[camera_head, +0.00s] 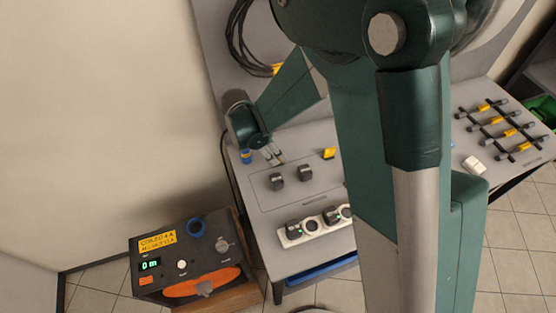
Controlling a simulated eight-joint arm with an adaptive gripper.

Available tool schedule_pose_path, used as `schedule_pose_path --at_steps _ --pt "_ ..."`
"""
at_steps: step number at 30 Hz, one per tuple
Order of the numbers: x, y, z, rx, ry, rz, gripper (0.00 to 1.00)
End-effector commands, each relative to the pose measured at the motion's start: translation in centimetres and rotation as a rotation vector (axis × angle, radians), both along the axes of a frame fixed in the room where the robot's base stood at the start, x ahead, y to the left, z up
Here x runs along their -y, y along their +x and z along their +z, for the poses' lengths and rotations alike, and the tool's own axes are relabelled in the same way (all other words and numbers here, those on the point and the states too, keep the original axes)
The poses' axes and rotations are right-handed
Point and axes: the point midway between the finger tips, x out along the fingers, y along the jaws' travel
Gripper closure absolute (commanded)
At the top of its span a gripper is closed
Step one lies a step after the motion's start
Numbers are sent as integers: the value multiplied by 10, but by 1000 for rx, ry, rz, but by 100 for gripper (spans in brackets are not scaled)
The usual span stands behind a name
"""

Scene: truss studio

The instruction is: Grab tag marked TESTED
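I cannot read the word TESTED on anything in view. A small yellow piece (329,153) lies on the grey bench top, right of my gripper; any lettering on it is too small to read. Another yellow piece (277,69) hangs by the black cable coil at the back, partly hidden by my arm. My gripper (275,157) is low over the back left of the bench, apart from the yellow piece. I see nothing held in it. Its fingers are too small to tell whether they are open or shut.
On the bench (262,196) are two dark knobs (290,176), a white socket strip (312,226) and a blue-and-yellow item (246,157). An orange-and-black meter box (190,262) stands lower left. Black racks with yellow parts (497,128) lie right. My arm hides the middle.

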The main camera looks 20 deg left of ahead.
Motion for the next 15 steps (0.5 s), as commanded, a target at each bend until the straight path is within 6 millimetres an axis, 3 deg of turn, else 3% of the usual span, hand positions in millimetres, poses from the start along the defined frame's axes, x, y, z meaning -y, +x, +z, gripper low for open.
schedule_pose_path --at_steps 7,15 --pt "6 6 -20 0 0 -1 76" --pt "7 7 -24 0 0 -1 76"
